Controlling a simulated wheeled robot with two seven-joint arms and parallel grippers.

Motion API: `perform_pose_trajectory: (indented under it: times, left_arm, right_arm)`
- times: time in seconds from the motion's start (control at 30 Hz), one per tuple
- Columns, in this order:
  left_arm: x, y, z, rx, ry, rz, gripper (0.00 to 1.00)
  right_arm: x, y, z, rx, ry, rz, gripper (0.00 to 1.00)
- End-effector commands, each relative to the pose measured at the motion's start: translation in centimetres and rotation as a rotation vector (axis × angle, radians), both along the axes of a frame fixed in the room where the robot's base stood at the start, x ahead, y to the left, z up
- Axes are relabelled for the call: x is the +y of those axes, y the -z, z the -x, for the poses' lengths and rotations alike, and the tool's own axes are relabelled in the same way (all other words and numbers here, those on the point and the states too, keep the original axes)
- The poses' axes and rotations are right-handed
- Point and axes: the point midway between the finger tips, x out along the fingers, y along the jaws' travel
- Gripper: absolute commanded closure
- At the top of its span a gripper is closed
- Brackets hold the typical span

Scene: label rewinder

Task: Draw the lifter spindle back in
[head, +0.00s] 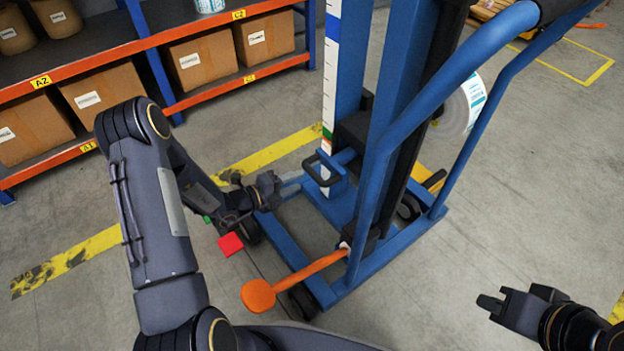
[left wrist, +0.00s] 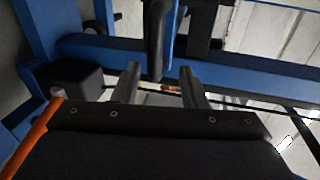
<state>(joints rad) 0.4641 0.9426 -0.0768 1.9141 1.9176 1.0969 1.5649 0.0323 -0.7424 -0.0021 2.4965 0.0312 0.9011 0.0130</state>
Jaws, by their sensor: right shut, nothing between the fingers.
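The blue lifter (head: 382,120) stands upright in the middle of the head view. A black loop handle (head: 308,170) sticks out of its near side beside the scale strip. The spindle itself cannot be made out; a white label roll (head: 468,106) shows behind the right-hand frame tube. My left gripper (head: 292,182) is open just left of the loop handle. Contact cannot be told. My right gripper (head: 492,300) is shut and empty over the floor, right of the lifter.
An orange lever (head: 260,295) reaches out low at the lifter's front. A shelf rack (head: 120,90) with cardboard boxes fills the upper left. Yellow floor lines (head: 70,258) run past. The floor between the lifter and my right gripper is clear.

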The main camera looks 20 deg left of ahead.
Motion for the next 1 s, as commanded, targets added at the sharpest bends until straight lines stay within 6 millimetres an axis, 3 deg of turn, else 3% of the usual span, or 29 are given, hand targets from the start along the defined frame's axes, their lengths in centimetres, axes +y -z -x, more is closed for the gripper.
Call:
perform_pose_trajectory:
  times: [0.07, 0.6, 0.93, 1.0]
  left_arm:
    - [0.0, 1.0, -0.3, 0.021, -0.021, 0.022, 0.61]
    - [-4.3, 2.4, -5.8, 0.02, -0.02, 0.022, 0.61]
    - [-4.5, 2.3, -6.1, 0.02, -0.022, 0.021, 0.61]
    - [-4.5, 2.3, -6.1, 0.02, -0.022, 0.021, 0.69]
  right_arm:
    - [0.0, 0.4, 0.0, -0.001, 0.0, 0.0, 1.0]
    - [0.0, 2.7, 0.0, -0.001, 0.0, 0.0, 1.0]
    - [0.0, 2.7, 0.0, 0.0, 0.0, 0.0, 1.0]
    - [0.0, 2.7, 0.0, 0.0, 0.0, 0.0, 1.0]
